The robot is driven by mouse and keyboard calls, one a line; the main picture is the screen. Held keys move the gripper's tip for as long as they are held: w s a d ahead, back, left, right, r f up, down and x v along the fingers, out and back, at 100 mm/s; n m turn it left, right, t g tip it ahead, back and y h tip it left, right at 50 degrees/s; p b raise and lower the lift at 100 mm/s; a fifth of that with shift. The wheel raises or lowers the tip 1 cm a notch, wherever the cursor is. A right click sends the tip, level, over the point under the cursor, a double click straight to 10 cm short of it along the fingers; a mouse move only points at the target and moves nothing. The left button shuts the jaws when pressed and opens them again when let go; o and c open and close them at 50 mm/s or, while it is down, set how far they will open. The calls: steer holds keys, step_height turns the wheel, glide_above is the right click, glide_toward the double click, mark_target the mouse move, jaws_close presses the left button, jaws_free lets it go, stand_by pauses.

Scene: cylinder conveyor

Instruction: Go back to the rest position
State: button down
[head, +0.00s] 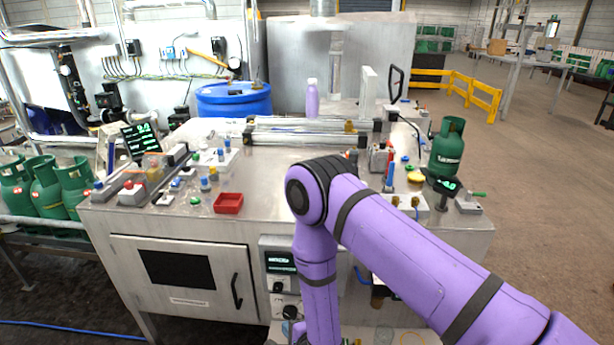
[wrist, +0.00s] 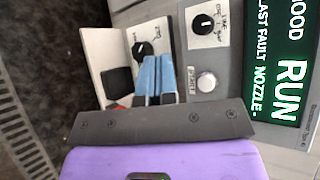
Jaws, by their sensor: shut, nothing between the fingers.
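My gripper (wrist: 157,75) shows in the wrist view as two light blue fingers side by side, shut with nothing between them. It is over or in front of a grey control panel (wrist: 225,60) with black knobs and a round white button. I cannot tell whether the fingers touch the panel. In the head view my purple arm rises from the lower right, bends at the elbow in front of the bench and runs down past the bench front. The gripper itself cannot be made out there.
A metal workbench (head: 270,170) carries a red tray (head: 228,203), small valves and a green gas cylinder (head: 447,147). More green cylinders (head: 75,187) stand at the left. A control box (head: 280,262) is on the bench front, close to my forearm. Open floor (head: 545,190) lies at the right.

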steer(key=w+d+r+n+h, duration=0.1)
steer(key=w+d+r+n, duration=0.1)
steer(key=w+r, duration=0.8)
steer(key=d+r+n+g+h, duration=0.15)
steer(key=d+r, duration=0.35)
steer(key=r, duration=0.5)
steer(key=d+r+n+h, duration=0.15)
steer(key=d+r, duration=0.25)
steer(key=r, duration=0.5)
steer(key=d+r+n, duration=0.3)
steer(key=d+r, duration=0.2)
steer(key=r, duration=0.5)
steer(key=s+d+r+n+g+h, duration=0.2)
steer(key=s+d+r+n, duration=0.1)
steer(key=s+d+r, duration=0.9)
steer(key=s+d+r+n+g, duration=0.1)
steer(key=s+d+r, duration=0.2)
steer(key=s, duration=0.6)
steer(key=s+d+r+n+g+h, duration=0.1)
steer(key=s+d+r+n, duration=0.1)
steer(key=s, duration=0.7)
steer(key=shift+s+d+r+n, duration=0.35)
steer(key=shift+d+r, duration=0.4)
steer(key=shift+d, duration=0.4)
